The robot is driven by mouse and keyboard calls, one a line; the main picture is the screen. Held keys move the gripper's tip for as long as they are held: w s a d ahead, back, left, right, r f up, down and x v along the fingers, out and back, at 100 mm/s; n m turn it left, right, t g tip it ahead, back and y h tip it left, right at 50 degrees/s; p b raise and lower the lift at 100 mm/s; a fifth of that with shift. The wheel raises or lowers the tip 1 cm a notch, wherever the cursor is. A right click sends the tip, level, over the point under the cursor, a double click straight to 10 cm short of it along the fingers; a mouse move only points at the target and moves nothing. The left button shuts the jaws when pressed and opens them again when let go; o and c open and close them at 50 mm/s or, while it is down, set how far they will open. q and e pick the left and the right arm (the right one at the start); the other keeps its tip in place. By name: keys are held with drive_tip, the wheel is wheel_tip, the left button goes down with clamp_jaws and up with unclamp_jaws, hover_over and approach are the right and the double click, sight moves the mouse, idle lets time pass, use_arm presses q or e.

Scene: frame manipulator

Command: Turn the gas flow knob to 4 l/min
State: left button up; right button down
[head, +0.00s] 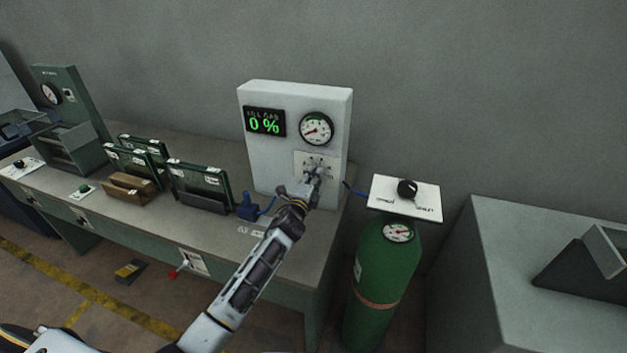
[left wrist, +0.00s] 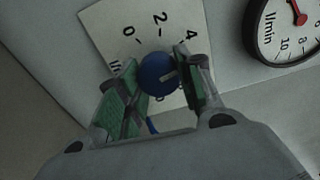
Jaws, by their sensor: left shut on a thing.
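The gas flow knob (left wrist: 161,74) is a round blue knob with a pale pointer line, on a white scale plate (left wrist: 120,22) marked 0, 2 and 4; other marks are hidden. My left gripper (left wrist: 160,80) is shut on the knob, one finger on each side. In the head view, the left gripper (head: 308,185) reaches the plate (head: 302,158) on the white panel (head: 268,168) and covers the knob. The flow gauge (head: 316,128) above it shows partly in the left wrist view (left wrist: 290,25), with a red needle. My right gripper is not in view.
A blue nozzle (head: 247,206) and dark green frames (head: 200,182) stand on the bench left of my arm. A green gas cylinder (head: 376,270) with a black knob on a white plate (head: 425,198) stands at the right.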

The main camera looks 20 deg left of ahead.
use_arm(q)
drive_tip(key=shift+n, duration=1)
drive_tip(key=o, duration=1)
drive_tip(key=shift+o, duration=0.2)
drive_tip(key=shift+s, duration=0.15)
drive_tip(key=s, duration=1.1)
drive_tip(key=shift+s+a, duration=0.25)
drive_tip(key=shift+s, duration=0.1)
